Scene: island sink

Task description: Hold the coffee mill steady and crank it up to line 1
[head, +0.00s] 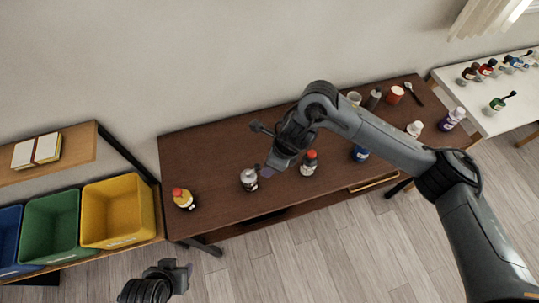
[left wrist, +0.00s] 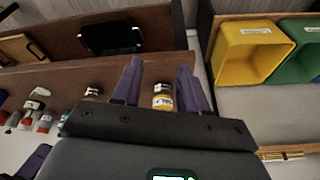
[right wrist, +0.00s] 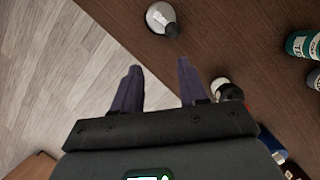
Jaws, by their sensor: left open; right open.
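I cannot clearly make out the coffee mill, its crank or its line marks. A grey, rounded item with a dark lower part (head: 249,179) stands on the brown table, left of middle. A dark grey cylinder (head: 375,98) stands at the back right between two cups; it is too small to identify. My right gripper (head: 268,171) is open and empty above the table, close to the grey item. In the right wrist view a pale round item with a black tip (right wrist: 161,18) lies beyond the open fingers (right wrist: 157,85). My left gripper (head: 180,270) is open and empty in front of the table's left end.
The brown table (head: 215,160) also holds a yellow bottle with a red cap (head: 184,198), a red-capped bottle (head: 309,162), a blue item (head: 360,154), a red mug (head: 396,94) and a spoon (head: 413,93). Coloured bins (head: 118,210) stand left. My right arm covers part of the table.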

